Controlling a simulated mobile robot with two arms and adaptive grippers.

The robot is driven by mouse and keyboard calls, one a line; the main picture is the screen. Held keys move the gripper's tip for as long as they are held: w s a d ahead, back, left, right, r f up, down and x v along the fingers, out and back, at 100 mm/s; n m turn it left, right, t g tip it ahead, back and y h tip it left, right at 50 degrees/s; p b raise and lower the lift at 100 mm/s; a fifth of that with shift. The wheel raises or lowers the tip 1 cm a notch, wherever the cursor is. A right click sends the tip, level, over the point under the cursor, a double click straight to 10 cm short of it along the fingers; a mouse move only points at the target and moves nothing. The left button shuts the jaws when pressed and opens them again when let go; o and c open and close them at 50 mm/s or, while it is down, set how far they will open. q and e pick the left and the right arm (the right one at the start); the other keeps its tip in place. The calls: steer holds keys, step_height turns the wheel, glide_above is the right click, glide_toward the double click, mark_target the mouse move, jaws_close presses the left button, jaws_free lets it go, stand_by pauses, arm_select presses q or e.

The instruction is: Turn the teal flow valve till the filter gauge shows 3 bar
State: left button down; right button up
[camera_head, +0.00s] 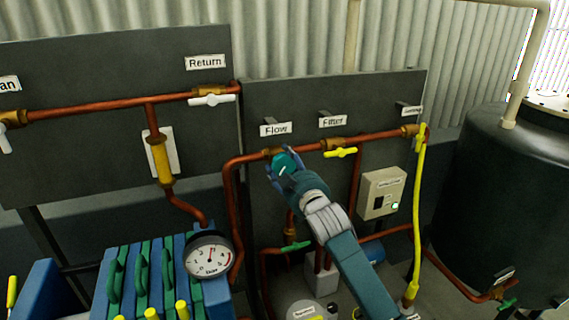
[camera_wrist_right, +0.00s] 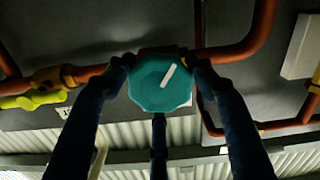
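The teal flow valve (camera_head: 285,163) is a round faceted knob on the copper pipe under the "Flow" label (camera_head: 275,129). In the right wrist view the knob (camera_wrist_right: 160,84) faces me, with a white mark tilted up to the right. My right gripper (camera_wrist_right: 160,80) has its dark fingers around the knob, two at its sides and one below, seemingly touching its rim. In the head view this gripper (camera_head: 281,166) partly hides the valve. A round white gauge (camera_head: 208,256) stands lower left, its needle pointing roughly up near the 3; its caption is too small to read surely. My left gripper is out of view.
A yellow valve handle (camera_head: 341,152) sits just right of the flow valve, under the "Filter" label (camera_head: 332,121). A green handle (camera_head: 296,246) lies below.

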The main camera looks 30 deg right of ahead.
steer(key=shift+r+n+p, duration=0.3)
steer(key=shift+r, duration=0.2)
steer(key=shift+a+r+n+p, duration=0.1)
steer(key=shift+n+p, duration=0.3)
steer(key=shift+n, duration=0.4)
steer(key=shift+n+t, duration=0.3)
steer(key=shift+n, duration=0.4)
steer(key=o, duration=1.2)
steer(key=shift+w+a, duration=0.1)
steer(key=shift+c, duration=0.2)
steer(key=shift+a+f, duration=0.1)
steer(key=shift+f, duration=0.2)
steer(key=shift+s+f, duration=0.1)
steer(key=shift+s, duration=0.45)
steer(key=v, duration=1.1)
steer(key=shift+r, duration=0.3)
steer(key=shift+a, duration=0.15)
